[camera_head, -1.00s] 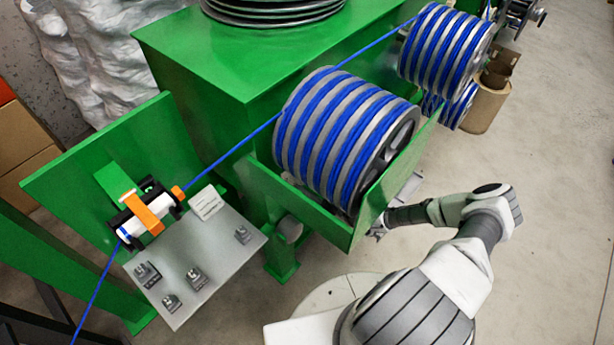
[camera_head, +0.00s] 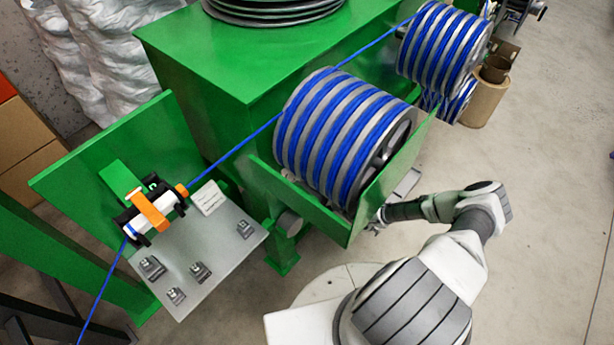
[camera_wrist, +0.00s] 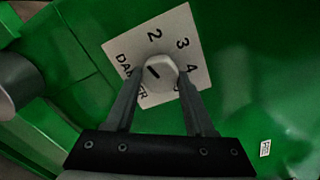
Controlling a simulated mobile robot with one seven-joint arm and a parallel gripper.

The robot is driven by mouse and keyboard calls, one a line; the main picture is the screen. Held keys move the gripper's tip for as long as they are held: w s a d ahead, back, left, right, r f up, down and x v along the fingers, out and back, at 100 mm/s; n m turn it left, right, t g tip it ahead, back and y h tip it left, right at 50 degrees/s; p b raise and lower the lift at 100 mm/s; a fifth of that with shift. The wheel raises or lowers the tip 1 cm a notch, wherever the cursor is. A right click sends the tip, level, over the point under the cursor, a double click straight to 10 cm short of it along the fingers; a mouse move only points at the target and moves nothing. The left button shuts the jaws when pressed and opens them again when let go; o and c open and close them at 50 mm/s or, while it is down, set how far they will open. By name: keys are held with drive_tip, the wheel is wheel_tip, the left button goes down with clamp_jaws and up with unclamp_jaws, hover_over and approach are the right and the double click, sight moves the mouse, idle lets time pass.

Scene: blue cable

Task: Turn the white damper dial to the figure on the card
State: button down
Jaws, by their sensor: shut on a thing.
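The white damper dial (camera_wrist: 165,66) sits on a white square plate (camera_wrist: 172,22) in the wrist view. The plate reads DAMPER with figures 2, 3, 4 and a partly hidden one. A short dark line marks the dial, slanting toward the DAMPER lettering side. My gripper (camera_wrist: 160,77) has a finger on either side of the dial and is shut on it. In the head view my gripper (camera_head: 376,225) is at the green frame below the big reel, and the dial is hidden. A white card (camera_head: 208,198) with lines too small to read lies by the grey shelf.
The big blue cable reel (camera_head: 345,135) stands in a green trough (camera_head: 300,205) just above my gripper. A small printed label (camera_wrist: 265,148) is on the green panel. A grey shelf (camera_head: 215,255) with small clamps stands left.

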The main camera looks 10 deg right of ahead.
drive_tip(key=shift+c, duration=1.3)
unclamp_jaws()
drive_tip(key=shift+s, duration=0.1)
drive_tip(key=b+v, duration=0.1)
drive_tip(key=v, duration=1.6)
drive_tip(key=shift+s+r, duration=0.1)
drive_tip(key=shift+s, duration=0.05)
